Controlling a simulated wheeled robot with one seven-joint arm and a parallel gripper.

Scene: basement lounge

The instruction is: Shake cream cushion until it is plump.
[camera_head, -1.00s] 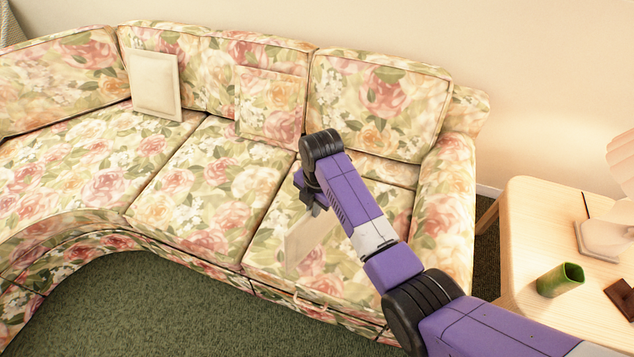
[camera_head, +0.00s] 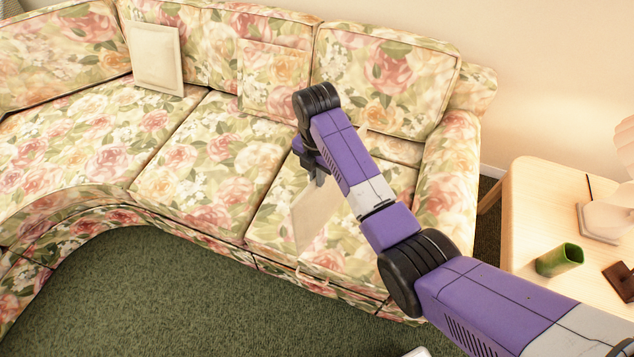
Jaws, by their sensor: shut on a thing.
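A flat cream cushion (camera_head: 318,214) hangs from my gripper (camera_head: 314,178) over the right-hand seat of the floral sofa (camera_head: 265,215). My gripper is shut on the cushion's upper part, and my wrist and forearm hide some of it. The cushion is tilted, and I cannot tell whether its lower edge touches the seat. A second cream cushion (camera_head: 156,58), square with a stitched border, leans upright against the sofa back at the far left.
A floral cushion (camera_head: 272,80) leans on the sofa back behind my gripper. At the right, a light wooden table (camera_head: 530,215) holds a green cup (camera_head: 560,260), a lamp (camera_head: 606,222) and a dark brown object (camera_head: 621,284). Green carpet (camera_head: 150,290) lies open in front.

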